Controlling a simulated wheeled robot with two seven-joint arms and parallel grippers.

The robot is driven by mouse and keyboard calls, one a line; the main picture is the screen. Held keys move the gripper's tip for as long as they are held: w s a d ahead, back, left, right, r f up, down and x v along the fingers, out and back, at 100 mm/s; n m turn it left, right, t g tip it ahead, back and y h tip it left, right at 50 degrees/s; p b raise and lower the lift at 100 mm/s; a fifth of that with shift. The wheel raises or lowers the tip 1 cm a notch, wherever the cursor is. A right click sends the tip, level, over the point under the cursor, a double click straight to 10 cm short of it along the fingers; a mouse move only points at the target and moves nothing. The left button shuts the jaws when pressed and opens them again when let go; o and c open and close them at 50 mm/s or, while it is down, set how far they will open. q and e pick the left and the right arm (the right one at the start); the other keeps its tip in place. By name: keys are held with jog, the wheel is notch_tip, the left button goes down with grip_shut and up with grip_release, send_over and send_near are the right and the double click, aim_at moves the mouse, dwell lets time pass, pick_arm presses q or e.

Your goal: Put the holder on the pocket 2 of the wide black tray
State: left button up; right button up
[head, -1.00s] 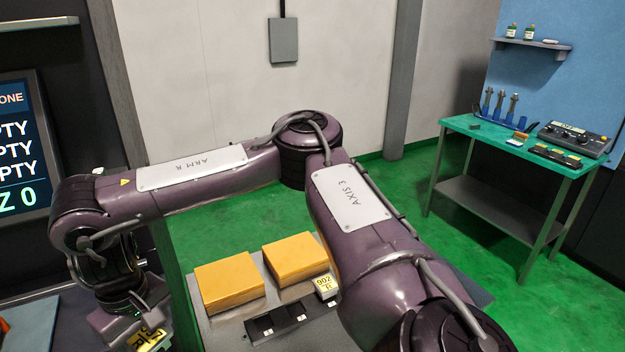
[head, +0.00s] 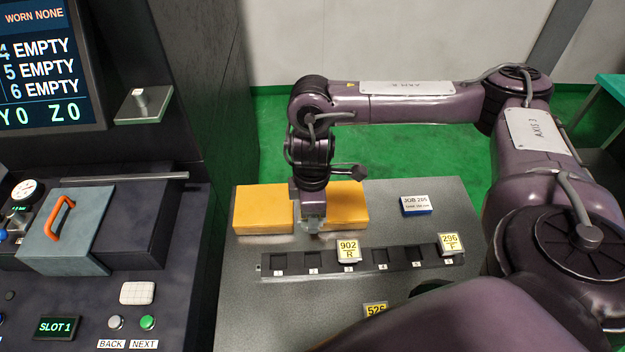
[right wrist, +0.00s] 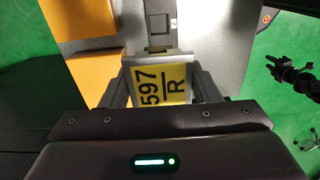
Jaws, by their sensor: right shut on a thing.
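The wide black tray (head: 365,262) lies on the grey table, a row of numbered pockets along it. Pocket 2 (head: 312,260) is empty. A holder labelled 902 R (head: 348,250) sits in pocket 3, and one labelled 296 F (head: 449,242) is at the right-end pocket. My right gripper (head: 312,222) is above and just behind the tray near pocket 2. It is shut on a holder labelled 597 R, seen between the jaws in the right wrist view (right wrist: 162,88). Part of the tray (right wrist: 152,38) shows beyond that holder. My left gripper is out of view.
Two orange blocks (head: 262,208) stand behind the tray. A blue-and-white job card block (head: 416,205) stands behind its right part. Another labelled holder (head: 375,309) is in front, partly hidden by my arm. The machine panel with a SLOT 1 display (head: 57,328) is at left.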

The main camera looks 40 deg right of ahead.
jog(key=f+b, duration=0.2)
jog(key=f, duration=0.3)
jog(key=f+b, duration=0.2)
jog(key=f, duration=0.3)
jog(key=f+b, duration=0.3)
jog(key=f, duration=0.3)
jog(key=shift+d+f, duration=0.1)
jog(key=shift+d, duration=0.15)
jog(key=shift+f, duration=1.75)
jog(key=shift+f, duration=0.15)
jog(key=o, duration=1.2)
jog(key=shift+r, duration=0.45)
notch_tip(320, 180, up, 12)
jog(key=p, duration=0.4)
jog(key=shift+f, duration=0.25)
